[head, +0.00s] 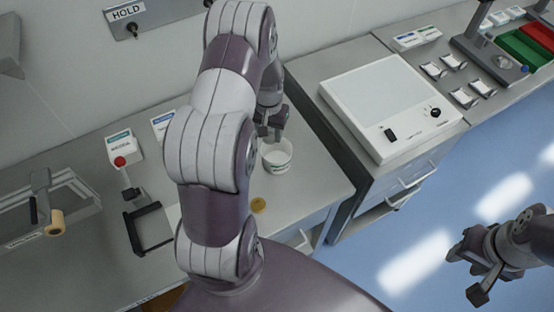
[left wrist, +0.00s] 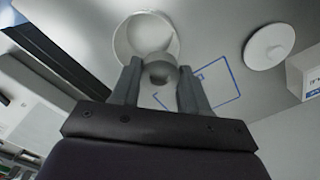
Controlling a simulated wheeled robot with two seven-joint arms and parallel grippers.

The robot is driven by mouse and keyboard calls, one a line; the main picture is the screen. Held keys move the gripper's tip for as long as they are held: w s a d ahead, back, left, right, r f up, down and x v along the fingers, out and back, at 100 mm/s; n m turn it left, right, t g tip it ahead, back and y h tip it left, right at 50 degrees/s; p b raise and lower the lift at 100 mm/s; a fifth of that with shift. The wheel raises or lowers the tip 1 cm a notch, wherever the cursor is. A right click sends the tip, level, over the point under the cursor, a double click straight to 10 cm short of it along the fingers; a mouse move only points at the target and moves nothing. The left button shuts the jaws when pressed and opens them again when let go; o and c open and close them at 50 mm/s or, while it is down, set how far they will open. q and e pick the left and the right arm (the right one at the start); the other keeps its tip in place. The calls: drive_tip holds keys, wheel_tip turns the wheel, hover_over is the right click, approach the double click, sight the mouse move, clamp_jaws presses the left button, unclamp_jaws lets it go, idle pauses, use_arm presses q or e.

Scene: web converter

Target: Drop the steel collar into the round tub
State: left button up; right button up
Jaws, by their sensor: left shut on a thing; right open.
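My left gripper (head: 268,133) is over the back edge of the white round tub (head: 279,157) on the grey bench. In the left wrist view, my left gripper (left wrist: 158,68) is shut on the steel collar (left wrist: 160,73), a small grey round piece between the fingertips. The open mouth of the tub (left wrist: 121,40) shows just beyond the collar, which overlaps its rim in the picture. The gap between collar and tub is hard to judge. In the head view I cannot make out the collar. My right gripper (head: 466,272) is open and empty over the blue floor.
A white disc with a knob (left wrist: 268,47) lies beside a blue outline (left wrist: 222,78) on the bench. A yellow disc (head: 259,205) lies in front of the tub. A black frame (head: 150,228) stands left of my arm. A white flat-topped box (head: 380,95) stands right.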

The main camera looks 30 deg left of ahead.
use_arm(q)
drive_tip(key=shift+s+d+r, duration=0.2)
drive_tip(key=shift+r, duration=0.05)
drive_tip(key=o, duration=1.3)
drive_tip(key=shift+s+d+r, duration=0.15)
drive_tip(key=shift+s, duration=0.1)
drive_tip(key=shift+w, duration=0.2)
drive_tip(key=shift+w+a, duration=0.1)
drive_tip(key=shift+a, duration=0.1)
wheel_tip(320, 180, up, 12)
drive_tip(key=b, duration=0.3)
drive_tip(key=shift+d+r, duration=0.1)
drive_tip(key=shift+r, duration=0.15)
use_arm(e)
drive_tip(key=f, duration=0.3)
drive_tip(key=shift+s+d+f, duration=0.15)
drive_tip(key=shift+s+d, duration=0.1)
drive_tip(key=shift+s, duration=0.05)
